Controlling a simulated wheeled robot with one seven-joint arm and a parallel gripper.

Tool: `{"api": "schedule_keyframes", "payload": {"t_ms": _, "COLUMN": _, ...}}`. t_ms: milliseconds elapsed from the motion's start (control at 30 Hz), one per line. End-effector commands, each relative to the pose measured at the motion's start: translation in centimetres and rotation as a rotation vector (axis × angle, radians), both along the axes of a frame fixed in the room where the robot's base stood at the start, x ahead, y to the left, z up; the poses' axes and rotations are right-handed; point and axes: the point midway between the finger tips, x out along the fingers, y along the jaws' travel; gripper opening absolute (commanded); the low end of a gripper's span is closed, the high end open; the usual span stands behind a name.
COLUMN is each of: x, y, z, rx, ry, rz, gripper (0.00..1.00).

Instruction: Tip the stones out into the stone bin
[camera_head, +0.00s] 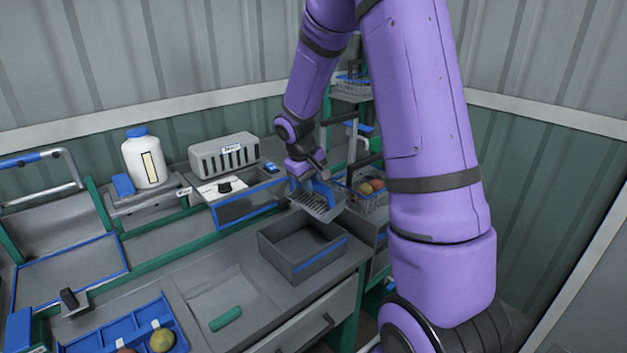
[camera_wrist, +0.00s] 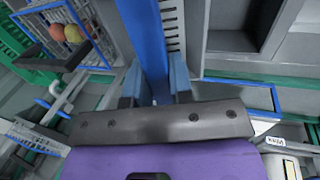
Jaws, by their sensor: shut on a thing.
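My gripper (camera_head: 308,170) is shut on the blue handle (camera_wrist: 145,40) of a grey slotted scoop (camera_head: 318,203). The scoop is held up in the air just behind a grey open-topped bin with a blue stripe (camera_head: 318,262). Part of the scoop's slotted surface shows at the top of the wrist view (camera_wrist: 172,22). The bin stands on the bench corner, and the part of its inside that shows looks dark and empty. I cannot make out any stones in the scoop; most of its inside is hidden or too small to tell.
A wire basket with round fruit (camera_head: 368,200) stands right of the scoop. A grey slotted box (camera_head: 224,156) and a white jar with a blue lid (camera_head: 146,160) stand at the back. A blue divided tray (camera_head: 122,330) and a green cylinder (camera_head: 225,318) lie at the front.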

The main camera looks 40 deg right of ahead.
Motion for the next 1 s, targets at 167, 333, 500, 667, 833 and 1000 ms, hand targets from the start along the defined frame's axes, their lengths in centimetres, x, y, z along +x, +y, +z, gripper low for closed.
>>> {"api": "schedule_keyframes", "payload": {"t_ms": 167, "x": 0.0, "y": 0.9, "z": -0.1, "rx": -0.098, "ry": -0.002, "rz": 0.007, "gripper": 0.0}}
{"api": "schedule_keyframes", "payload": {"t_ms": 333, "x": 0.0, "y": 1.6, "z": -0.3, "rx": -0.201, "ry": -0.006, "rz": 0.007, "gripper": 0.0}}
{"api": "schedule_keyframes", "payload": {"t_ms": 500, "x": 0.0, "y": 2.4, "z": -0.5, "rx": -0.321, "ry": -0.01, "rz": 0.008, "gripper": 0.0}}
{"api": "schedule_keyframes", "payload": {"t_ms": 667, "x": 0.0, "y": 3.3, "z": -1.1, "rx": -0.444, "ry": -0.015, "rz": 0.01, "gripper": 0.0}}
{"api": "schedule_keyframes", "payload": {"t_ms": 833, "x": -0.1, "y": 4.3, "z": -1.7, "rx": -0.574, "ry": -0.019, "rz": 0.007, "gripper": 0.0}}
{"api": "schedule_keyframes", "payload": {"t_ms": 1000, "x": -0.1, "y": 5.2, "z": -2.3, "rx": -0.704, "ry": -0.023, "rz": 0.007, "gripper": 0.0}}
